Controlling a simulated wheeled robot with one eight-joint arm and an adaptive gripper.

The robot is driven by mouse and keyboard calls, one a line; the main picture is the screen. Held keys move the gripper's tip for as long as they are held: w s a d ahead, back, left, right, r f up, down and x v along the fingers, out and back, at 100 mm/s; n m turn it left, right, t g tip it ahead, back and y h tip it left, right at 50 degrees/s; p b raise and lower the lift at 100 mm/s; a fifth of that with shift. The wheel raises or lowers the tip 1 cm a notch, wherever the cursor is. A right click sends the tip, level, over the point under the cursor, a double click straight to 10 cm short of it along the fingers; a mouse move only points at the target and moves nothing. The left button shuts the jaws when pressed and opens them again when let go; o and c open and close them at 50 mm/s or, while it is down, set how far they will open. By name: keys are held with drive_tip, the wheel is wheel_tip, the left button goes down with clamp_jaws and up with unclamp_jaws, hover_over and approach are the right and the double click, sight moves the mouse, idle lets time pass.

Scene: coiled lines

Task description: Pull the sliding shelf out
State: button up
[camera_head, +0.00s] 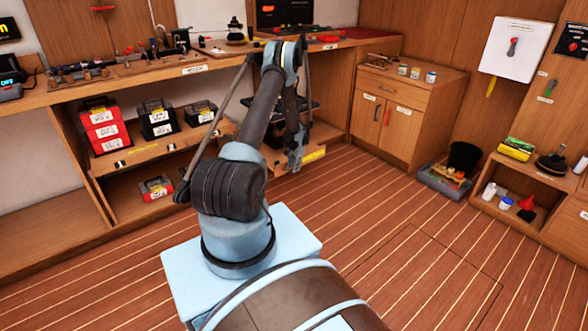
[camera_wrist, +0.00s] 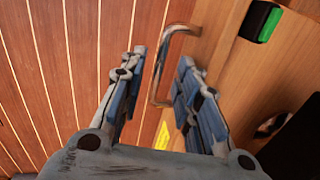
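The sliding shelf appears to be the wooden shelf (camera_head: 325,137) with a yellow label on its front, under the workbench; my arm hides much of it. In the wrist view its wooden front (camera_wrist: 209,45) carries a metal bar handle (camera_wrist: 158,72). My gripper (camera_head: 295,158) is low in front of this shelf in the head view. In the wrist view my gripper (camera_wrist: 162,57) is open, with a finger on each side of the handle bar. I see a gap between the left finger and the bar; whether the right finger touches it, I cannot tell.
A wooden cabinet (camera_head: 398,115) stands right of the sliding shelf. A grey bin (camera_head: 443,182) with a black bucket is farther right. The plank floor (camera_head: 400,240) is clear in front.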

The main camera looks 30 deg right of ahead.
wheel_tip(320, 180, up, 11)
drive_tip(key=s, duration=0.2)
idle(0.3)
drive_tip(key=shift+r, duration=0.1)
idle(0.4)
drive_tip(key=a+r+n, duration=0.6)
drive_tip(key=a+r, duration=1.8)
drive_tip(key=r, duration=0.2)
drive_tip(key=s+a+r+n, duration=0.2)
drive_tip(key=s+a+r, duration=0.25)
drive_tip(key=a, duration=0.35)
drive_tip(key=s+a+r+n, duration=0.2)
drive_tip(key=s+a+r, duration=0.2)
drive_tip(key=s+a, duration=0.25)
drive_tip(key=s+a+f+n, duration=0.2)
drive_tip(key=s+a, duration=0.6)
drive_tip(key=s, duration=0.4)
drive_tip(key=s+a+f+n, duration=0.3)
drive_tip(key=s+a+n, duration=0.2)
drive_tip(key=s+a, duration=0.3)
drive_tip(key=s, duration=0.4)
drive_tip(key=shift+s, duration=0.4)
